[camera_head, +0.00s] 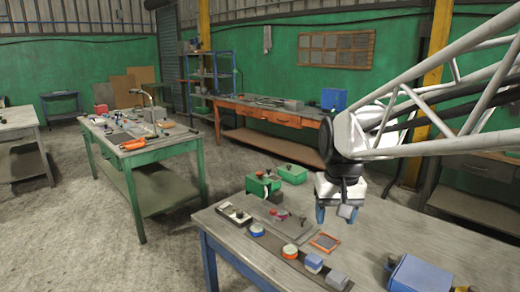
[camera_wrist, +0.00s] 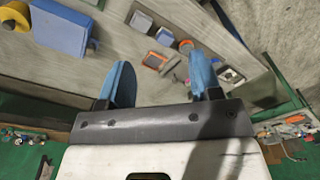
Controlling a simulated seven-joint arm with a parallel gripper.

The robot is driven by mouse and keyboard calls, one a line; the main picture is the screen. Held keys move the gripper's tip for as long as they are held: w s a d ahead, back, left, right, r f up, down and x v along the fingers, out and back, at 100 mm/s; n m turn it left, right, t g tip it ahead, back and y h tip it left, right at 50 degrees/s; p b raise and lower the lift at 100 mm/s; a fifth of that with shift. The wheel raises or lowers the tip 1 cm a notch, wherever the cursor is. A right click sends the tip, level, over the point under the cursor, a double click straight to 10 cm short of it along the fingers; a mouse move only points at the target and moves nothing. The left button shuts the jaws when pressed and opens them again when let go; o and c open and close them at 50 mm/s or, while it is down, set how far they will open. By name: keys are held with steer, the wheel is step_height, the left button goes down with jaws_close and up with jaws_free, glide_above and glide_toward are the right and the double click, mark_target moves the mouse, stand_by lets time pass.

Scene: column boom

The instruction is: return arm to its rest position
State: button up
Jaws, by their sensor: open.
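My gripper (camera_head: 337,212) hangs from the end of my white truss arm, above the back part of the near workbench (camera_head: 390,235). Its two blue fingers are spread apart with nothing between them. In the wrist view my gripper (camera_wrist: 160,80) also shows open and empty, with the grey bench top beyond the fingertips. The fingers look clear of the bench, but the exact height is hard to tell. No rest position is marked in either view.
The near bench holds a tray (camera_head: 290,222), several small blocks, green boxes (camera_head: 263,184) and a blue box (camera_head: 418,275) at front right. A green bench (camera_head: 140,150) stands left. An orange bench (camera_head: 270,115) runs along the back wall. Floor between benches is open.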

steer(key=s+d+f+t, duration=0.1)
steer(key=s+f, duration=0.2)
steer(key=s, duration=0.6)
steer(key=s+d+f+t, duration=0.1)
steer(key=s+f, duration=0.2)
steer(key=s, duration=0.6)
steer(key=shift+s, duration=0.4)
